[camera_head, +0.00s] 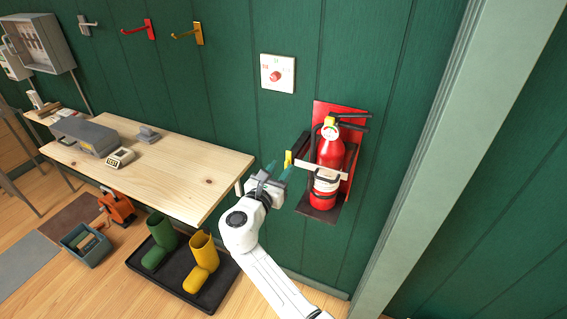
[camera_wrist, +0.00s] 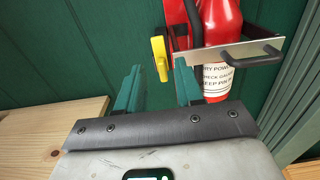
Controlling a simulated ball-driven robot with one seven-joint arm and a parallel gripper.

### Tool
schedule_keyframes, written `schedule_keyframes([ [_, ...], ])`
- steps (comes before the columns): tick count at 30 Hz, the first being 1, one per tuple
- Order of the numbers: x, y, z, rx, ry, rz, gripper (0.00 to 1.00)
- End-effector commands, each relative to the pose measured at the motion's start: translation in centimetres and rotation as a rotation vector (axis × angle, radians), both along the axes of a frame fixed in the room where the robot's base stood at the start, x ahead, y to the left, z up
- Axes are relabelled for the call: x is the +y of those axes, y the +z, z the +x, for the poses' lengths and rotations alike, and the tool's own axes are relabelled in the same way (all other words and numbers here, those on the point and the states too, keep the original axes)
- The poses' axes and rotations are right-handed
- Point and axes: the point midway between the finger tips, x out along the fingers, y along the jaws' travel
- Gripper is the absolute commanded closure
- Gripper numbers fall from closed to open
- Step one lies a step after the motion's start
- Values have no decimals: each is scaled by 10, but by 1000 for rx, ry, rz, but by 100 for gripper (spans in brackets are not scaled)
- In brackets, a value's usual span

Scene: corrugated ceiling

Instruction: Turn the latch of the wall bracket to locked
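The red wall bracket (camera_head: 346,113) holds a red fire extinguisher (camera_head: 331,151) upright against the green wall. A pale strap (camera_head: 318,170) crosses the extinguisher's front; in the wrist view the strap (camera_wrist: 213,59) carries a black handle. The small yellow latch (camera_head: 288,159) is at the bracket's left side. In the wrist view the latch (camera_wrist: 160,58) stands roughly upright, beyond the fingertips and between them sideways. My gripper (camera_head: 277,169) is just left of the bracket, with its teal fingers apart and nothing between them. In the wrist view my gripper (camera_wrist: 158,75) appears short of the latch.
A wooden workbench (camera_head: 190,165) stands left of my gripper, bearing a grey toolbox (camera_head: 86,135). A switch plate (camera_head: 278,73) is above; a grey-green post (camera_head: 455,130) rises at right.

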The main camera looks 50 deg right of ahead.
Motion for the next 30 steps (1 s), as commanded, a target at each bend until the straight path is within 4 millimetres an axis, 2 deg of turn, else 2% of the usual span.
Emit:
schedule_keyframes([
  [1, -8, 1, 2, 1, -3, 0, 64],
  [6, -21, 0, 7, 0, -1, 0, 64],
  [17, -25, 0, 9, 0, 0, 0, 64],
  [28, -25, 0, 9, 0, 0, 0, 99],
  [30, -25, 0, 9, 0, 0, 0, 100],
])
